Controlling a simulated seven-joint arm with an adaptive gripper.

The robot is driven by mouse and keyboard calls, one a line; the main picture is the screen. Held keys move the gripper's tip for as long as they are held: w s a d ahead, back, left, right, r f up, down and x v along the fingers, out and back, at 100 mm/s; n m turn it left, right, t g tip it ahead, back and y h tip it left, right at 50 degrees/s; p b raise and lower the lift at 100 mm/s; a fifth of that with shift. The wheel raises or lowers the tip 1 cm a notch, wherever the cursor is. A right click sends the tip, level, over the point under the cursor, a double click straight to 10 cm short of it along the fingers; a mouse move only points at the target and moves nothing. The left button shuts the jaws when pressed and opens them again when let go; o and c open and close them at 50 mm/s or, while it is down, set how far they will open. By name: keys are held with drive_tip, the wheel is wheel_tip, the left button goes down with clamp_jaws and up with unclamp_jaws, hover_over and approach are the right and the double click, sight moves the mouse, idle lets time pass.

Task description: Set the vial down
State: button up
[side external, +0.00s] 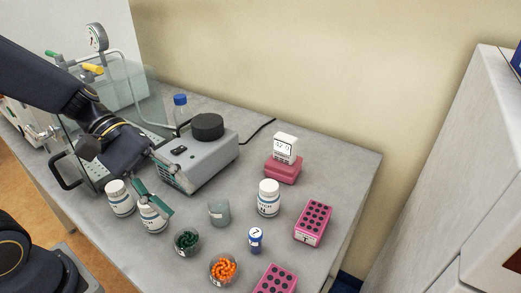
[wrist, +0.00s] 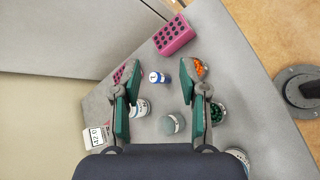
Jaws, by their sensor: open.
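A small blue vial (side external: 255,240) with a white marked top stands upright on the grey bench. It also shows in the wrist view (wrist: 158,77), beyond the gap between my fingers. My gripper (side external: 152,198) is open and empty, with its green-padded fingers apart in the wrist view (wrist: 160,105). In the side view it is over the white bottles at the left, well clear of the vial. Nothing touches the vial.
Around the vial stand a beaker of orange pieces (side external: 223,268), a beaker of green pieces (side external: 187,241), a grey cup (side external: 219,211), a white bottle (side external: 268,199) and pink racks (side external: 313,222) (side external: 275,281). A grey device (side external: 200,160) stands behind.

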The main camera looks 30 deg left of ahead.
drive_tip(key=w+a+f+n+t+h, duration=0.1)
drive_tip(key=w+f+n+t+h, duration=0.1)
drive_tip(key=w+f+n, duration=0.4)
drive_tip(key=n+t, duration=0.1)
drive_tip(key=n, duration=0.4)
approach(253, 232)
drive_tip(key=x, duration=0.7)
drive_tip(key=shift+s+f, duration=0.15)
drive_tip(key=shift+f, duration=0.15)
drive_tip(key=shift+n+t, duration=0.3)
drive_tip(key=x, duration=0.6)
drive_tip(key=shift+r, duration=0.2)
clamp_jaws()
